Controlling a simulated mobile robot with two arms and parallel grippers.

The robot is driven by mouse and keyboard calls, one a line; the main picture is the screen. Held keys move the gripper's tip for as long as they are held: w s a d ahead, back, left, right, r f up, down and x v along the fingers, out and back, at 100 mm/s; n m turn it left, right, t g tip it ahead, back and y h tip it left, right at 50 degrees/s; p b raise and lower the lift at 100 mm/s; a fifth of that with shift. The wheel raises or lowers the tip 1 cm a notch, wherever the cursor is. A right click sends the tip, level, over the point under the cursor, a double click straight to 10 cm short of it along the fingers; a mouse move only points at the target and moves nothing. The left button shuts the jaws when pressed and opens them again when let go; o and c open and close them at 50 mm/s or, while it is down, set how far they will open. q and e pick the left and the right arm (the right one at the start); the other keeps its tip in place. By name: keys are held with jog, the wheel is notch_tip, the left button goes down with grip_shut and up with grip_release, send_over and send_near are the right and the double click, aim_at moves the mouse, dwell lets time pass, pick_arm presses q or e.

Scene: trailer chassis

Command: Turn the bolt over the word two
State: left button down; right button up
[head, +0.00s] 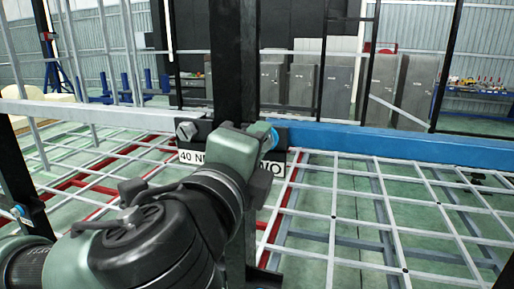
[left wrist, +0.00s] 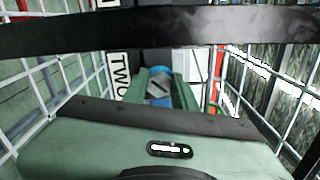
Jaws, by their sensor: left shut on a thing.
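A white label (head: 190,157) on the dark post reads "40 N" at its left end, with the letters "TWO" partly showing at its right. My left gripper (head: 262,141) comes in from the lower left and covers the label's middle. The left wrist view shows the word TWO (left wrist: 121,77) beside the gripper. There my left gripper's green fingers (left wrist: 163,92) are shut on a bolt (left wrist: 159,88) with a grey and bluish head. In the head view the gripper hides most of this bolt. Another grey bolt (head: 186,131) sits above the label's left part. My right gripper is not in view.
The black upright post (head: 235,60) stands behind my left arm. A blue beam (head: 400,143) runs right and a white beam (head: 90,110) runs left. A white wire grid (head: 385,210) lies below. A dark bar (left wrist: 160,27) crosses the wrist view's top.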

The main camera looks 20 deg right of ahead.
pick_arm(q)
jog(key=shift+s+d+f+m+b, duration=0.15)
jog(key=shift+m+b, duration=0.15)
jog(key=shift+m, duration=3.25)
jog(key=shift+d+m+b, duration=0.1)
jog(key=shift+m+b, duration=0.15)
jog(key=shift+m, duration=3.25)
jog(key=shift+s+d+f+m+b, duration=0.15)
jog(key=shift+m+b, duration=0.15)
jog(key=shift+m, duration=3.25)
jog(key=shift+r, duration=0.1)
jog(key=c, duration=1.1)
grip_release()
jog(key=b+v, duration=0.1)
jog(key=v, duration=0.4)
jog(key=b+v, duration=0.1)
jog(key=v, duration=0.2)
jog(key=shift+s+a+r+b, duration=0.1)
jog(key=shift+a+r+b, duration=0.15)
jog(key=shift+b, duration=0.1)
